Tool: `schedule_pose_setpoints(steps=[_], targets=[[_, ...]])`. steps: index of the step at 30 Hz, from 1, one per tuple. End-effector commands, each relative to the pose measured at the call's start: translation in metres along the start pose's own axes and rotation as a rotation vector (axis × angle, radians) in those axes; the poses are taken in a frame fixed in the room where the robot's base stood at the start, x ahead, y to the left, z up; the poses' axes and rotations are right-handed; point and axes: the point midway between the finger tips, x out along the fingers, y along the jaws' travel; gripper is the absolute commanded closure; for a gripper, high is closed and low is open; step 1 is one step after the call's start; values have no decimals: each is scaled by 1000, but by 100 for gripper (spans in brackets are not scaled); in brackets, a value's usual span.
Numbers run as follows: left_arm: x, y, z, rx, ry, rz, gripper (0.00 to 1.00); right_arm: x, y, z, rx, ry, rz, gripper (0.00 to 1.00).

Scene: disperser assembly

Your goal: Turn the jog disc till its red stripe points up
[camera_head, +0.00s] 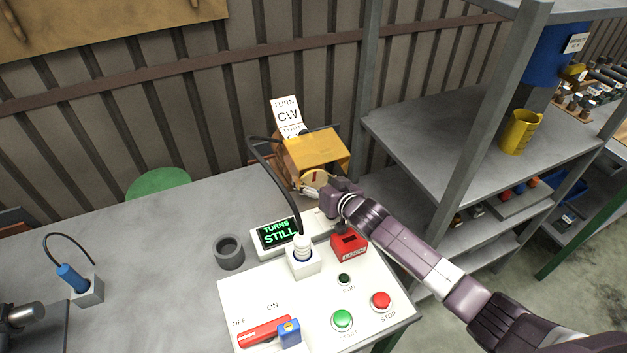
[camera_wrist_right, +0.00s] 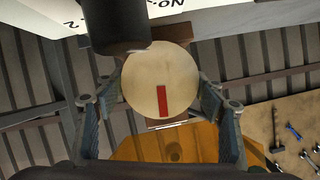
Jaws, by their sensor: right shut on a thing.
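The jog disc (camera_head: 311,181) is a round cream disc on the front of a yellow housing (camera_head: 318,150) at the back of the bench. Its red stripe (camera_head: 314,175) lies in the upper part of the disc in the head view, roughly upright. In the right wrist view, which looks upside down, the disc (camera_wrist_right: 150,70) fills the middle and its stripe (camera_wrist_right: 162,101) runs down from near the centre. My right gripper (camera_wrist_right: 160,88) is shut on the disc, with one finger at each side. My left gripper is not in view.
A green-lit display (camera_head: 279,235) reads "TURNS STILL". A control panel (camera_head: 290,303) with buttons and a red lever stands in front. A black cable (camera_head: 268,168) loops left of the housing. A grey ring (camera_head: 229,252) stands on the bench. Shelving (camera_head: 440,110) stands at the right.

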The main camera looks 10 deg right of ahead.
Motion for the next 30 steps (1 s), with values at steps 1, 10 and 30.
schedule_pose_setpoints(steps=[1, 10, 30], targets=[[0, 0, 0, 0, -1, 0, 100, 0, 0, 0, -2, 0, 0, 61], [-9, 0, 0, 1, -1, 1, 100, 0, -1, 0, -123, 0, 52, 61], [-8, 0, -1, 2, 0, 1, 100, 0, -1, 0, -132, 0, 55, 18]])
